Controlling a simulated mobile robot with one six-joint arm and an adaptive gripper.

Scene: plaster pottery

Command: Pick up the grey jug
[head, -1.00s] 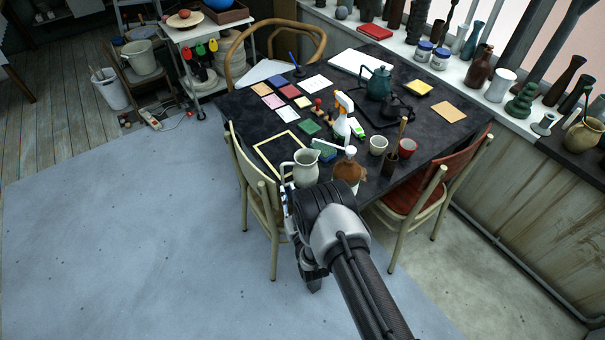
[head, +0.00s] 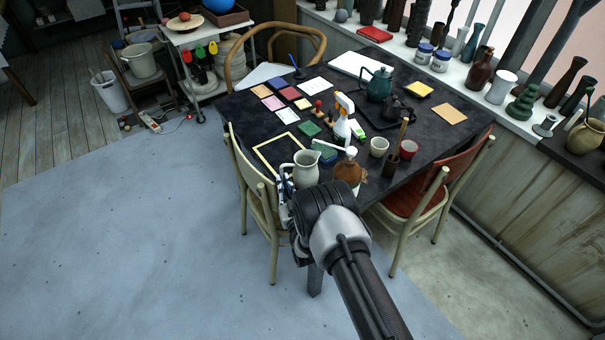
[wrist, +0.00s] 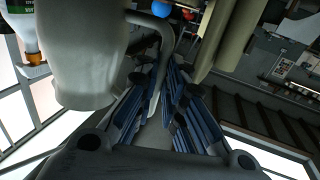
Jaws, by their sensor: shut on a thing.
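The grey jug (head: 304,171) stands upright near the front edge of the dark table (head: 240,107), pale grey with its handle on the left. My gripper (head: 284,190) is at its handle side, partly hidden behind my own arm. In the wrist view, the jug's body (wrist: 82,55) fills the upper left. Its curved handle (wrist: 163,28) reaches down between the blue-padded fingers of my gripper (wrist: 164,75), which is shut on it. From the head view I cannot tell whether the jug's base touches the table.
A pale chair (head: 256,187) is close on the left; a red-seated chair (head: 412,200) is on the right.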

